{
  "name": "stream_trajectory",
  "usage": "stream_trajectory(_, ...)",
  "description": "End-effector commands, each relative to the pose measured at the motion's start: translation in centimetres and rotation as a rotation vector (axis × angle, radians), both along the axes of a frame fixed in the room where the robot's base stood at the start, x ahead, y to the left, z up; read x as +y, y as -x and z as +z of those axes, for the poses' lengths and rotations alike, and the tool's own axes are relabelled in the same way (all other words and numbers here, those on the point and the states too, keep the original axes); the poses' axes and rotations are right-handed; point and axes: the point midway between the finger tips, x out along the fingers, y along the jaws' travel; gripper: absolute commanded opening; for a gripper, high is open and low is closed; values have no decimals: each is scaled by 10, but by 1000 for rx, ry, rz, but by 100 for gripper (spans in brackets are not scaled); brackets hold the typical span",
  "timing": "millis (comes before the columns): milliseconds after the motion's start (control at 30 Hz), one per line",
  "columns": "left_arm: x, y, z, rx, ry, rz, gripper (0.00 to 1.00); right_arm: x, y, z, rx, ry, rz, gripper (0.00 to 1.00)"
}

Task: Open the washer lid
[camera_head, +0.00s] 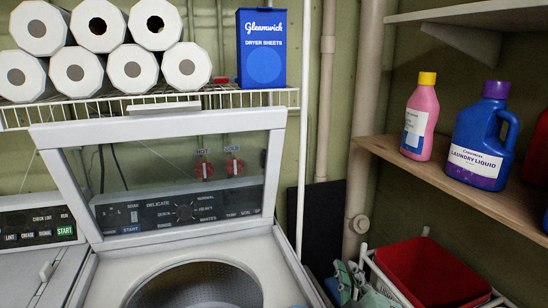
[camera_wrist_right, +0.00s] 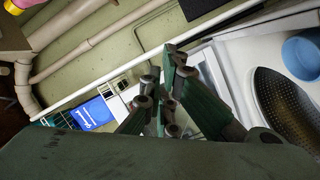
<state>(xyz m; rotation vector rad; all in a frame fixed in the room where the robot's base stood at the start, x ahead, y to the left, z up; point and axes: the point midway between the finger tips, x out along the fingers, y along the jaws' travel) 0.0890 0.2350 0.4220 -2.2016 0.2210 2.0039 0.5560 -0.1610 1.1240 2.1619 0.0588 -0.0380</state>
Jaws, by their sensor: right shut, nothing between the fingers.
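The washer (camera_head: 225,262) is white and stands in the middle of the head view. Its white-framed lid (camera_head: 158,121) with a clear pane is raised and tilted back, in front of the wire shelf. The control panel shows through the pane. The metal drum is uncovered, and it also shows at the right of the wrist view (camera_wrist_right: 275,105). My right gripper (camera_head: 347,274) is low, right of the washer and apart from the lid. In the wrist view its green fingers (camera_wrist_right: 163,84) are shut and empty. My left gripper is not in view.
A wire shelf (camera_head: 292,97) with paper rolls (camera_head: 186,67) and a blue dryer-sheets box (camera_head: 262,50) is behind the lid. A wooden shelf (camera_head: 462,181) at right holds detergent bottles. A red basket (camera_head: 425,272) stands below, near my right gripper. A pipe (camera_head: 361,150) runs up the wall.

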Motion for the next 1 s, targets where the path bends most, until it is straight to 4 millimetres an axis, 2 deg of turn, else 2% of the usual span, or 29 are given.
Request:
stream_trajectory(33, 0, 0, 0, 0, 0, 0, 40, -10, 14, -39, 122, -80, -31, 0)
stream_trajectory(100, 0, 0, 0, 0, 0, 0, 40, -20, 38, -86, 279, -188, -80, 0)
stream_trajectory(200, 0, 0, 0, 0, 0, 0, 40, -32, 80, -147, 494, -328, -164, 0)
stream_trajectory(300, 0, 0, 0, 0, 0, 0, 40, -39, 126, -193, 678, -438, -247, 0)
stream_trajectory(400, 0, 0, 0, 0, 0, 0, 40, -42, 168, -225, 824, -520, -324, 0)
stream_trajectory(500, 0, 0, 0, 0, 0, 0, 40, -44, 207, -248, 947, -582, -394, 0)
stream_trajectory(733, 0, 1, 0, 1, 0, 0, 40, -45, 289, -280, 1181, -686, -547, 0)
stream_trajectory(800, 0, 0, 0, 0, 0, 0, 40, -44, 277, -302, 1178, -677, -543, 0)
stream_trajectory(1000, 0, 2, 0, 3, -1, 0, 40, -42, 267, -363, 1199, -667, -548, 0)
